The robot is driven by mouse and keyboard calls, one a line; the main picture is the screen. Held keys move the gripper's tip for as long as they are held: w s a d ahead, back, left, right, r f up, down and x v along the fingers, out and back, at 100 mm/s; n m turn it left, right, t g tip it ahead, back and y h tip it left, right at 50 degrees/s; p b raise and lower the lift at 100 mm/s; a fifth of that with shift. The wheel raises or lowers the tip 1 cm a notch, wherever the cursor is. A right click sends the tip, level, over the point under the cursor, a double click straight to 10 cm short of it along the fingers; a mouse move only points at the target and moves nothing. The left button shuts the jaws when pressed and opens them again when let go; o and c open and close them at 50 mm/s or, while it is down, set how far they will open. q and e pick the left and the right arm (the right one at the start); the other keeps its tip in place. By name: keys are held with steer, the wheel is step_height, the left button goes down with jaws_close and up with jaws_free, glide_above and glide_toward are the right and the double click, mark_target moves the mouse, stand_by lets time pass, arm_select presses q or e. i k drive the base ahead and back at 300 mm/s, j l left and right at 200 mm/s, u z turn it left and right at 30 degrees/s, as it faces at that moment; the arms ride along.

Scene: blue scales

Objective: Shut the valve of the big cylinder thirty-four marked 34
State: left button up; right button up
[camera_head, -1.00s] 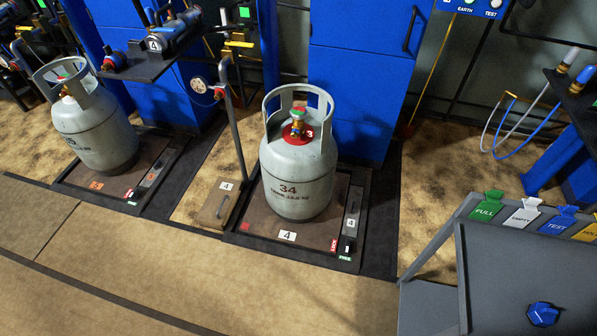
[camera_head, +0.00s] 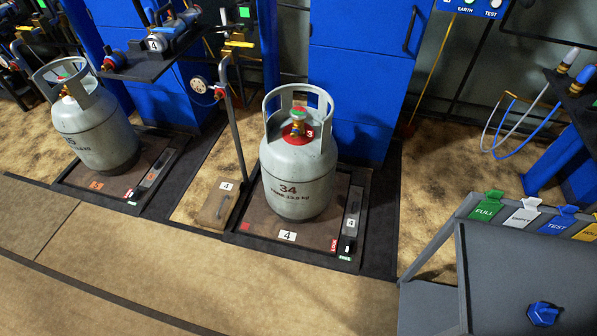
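The big grey cylinder marked 34 (camera_head: 297,178) stands upright on the scale platform labelled 4 (camera_head: 262,232). Its valve (camera_head: 297,127) sits inside the collar at the top, with a green top, brass body and a red ring around its base. Whether the valve is open or shut cannot be told at this size. Neither of my grippers is in view.
Another grey cylinder (camera_head: 95,130) stands on a scale at the left. A hose stand with a gauge (camera_head: 199,85) rises left of cylinder 34. A grey table (camera_head: 530,270) with coloured tags and a blue knob (camera_head: 543,313) is at the lower right. The front floor is clear.

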mark_target(297, 113)
steer(key=i+j, duration=0.35)
steer(key=i, duration=0.2)
steer(key=i+j, duration=0.35)
steer(key=i, duration=0.15)
